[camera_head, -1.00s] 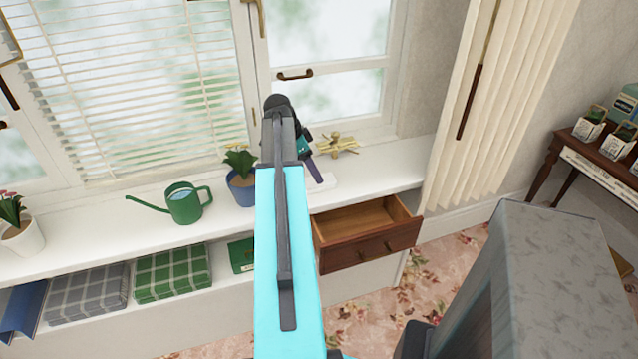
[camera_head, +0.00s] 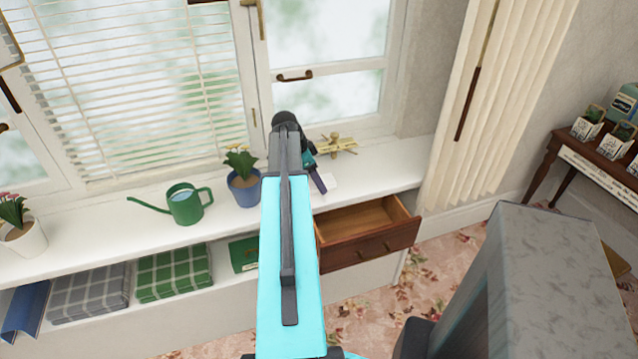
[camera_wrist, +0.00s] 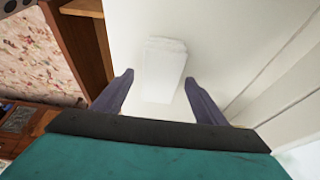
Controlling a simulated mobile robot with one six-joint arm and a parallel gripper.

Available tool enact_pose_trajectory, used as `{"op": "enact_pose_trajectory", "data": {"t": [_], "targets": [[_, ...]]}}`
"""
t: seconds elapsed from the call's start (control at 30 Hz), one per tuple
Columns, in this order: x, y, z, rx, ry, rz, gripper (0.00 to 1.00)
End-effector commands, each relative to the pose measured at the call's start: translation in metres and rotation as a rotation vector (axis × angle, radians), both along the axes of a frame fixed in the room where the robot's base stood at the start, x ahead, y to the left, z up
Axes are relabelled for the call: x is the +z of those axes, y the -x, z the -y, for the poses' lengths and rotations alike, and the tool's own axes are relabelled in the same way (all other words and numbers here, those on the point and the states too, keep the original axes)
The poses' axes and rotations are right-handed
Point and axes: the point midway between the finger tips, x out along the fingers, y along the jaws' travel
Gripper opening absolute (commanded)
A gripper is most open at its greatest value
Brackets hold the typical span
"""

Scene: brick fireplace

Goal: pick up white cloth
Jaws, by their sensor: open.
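The white cloth (camera_wrist: 164,70) is a folded, flat rectangular stack on the white window sill (camera_wrist: 222,50). In the wrist view it lies ahead of and between the two open fingers of my gripper (camera_wrist: 158,88), with no finger seen touching it. In the head view only a white edge of the cloth (camera_head: 331,182) shows beside my gripper (camera_head: 314,178). My arm hides the rest. My gripper is open and empty above the sill.
An open wooden drawer (camera_head: 367,248) juts out below the sill. A blue pot with a plant (camera_head: 244,188) and a green watering can (camera_head: 186,205) stand left of my arm. A brass object (camera_head: 338,144) sits behind the cloth. A curtain (camera_head: 500,110) hangs at right.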

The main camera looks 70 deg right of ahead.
Motion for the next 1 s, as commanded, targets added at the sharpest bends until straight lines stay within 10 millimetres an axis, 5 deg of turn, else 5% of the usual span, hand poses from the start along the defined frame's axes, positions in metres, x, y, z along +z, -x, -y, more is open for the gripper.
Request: {"op": "enact_pose_trajectory", "data": {"t": [0.4,0.7,1.0], "targets": [[0.0002,-0.0006,-0.0002,0.001,0.000,0.000,0.66],[0.0002,-0.0009,-0.0004,0.001,0.000,0.000,0.22],[0.0009,-0.0011,-0.0004,0.002,0.000,0.000,0.21]]}}
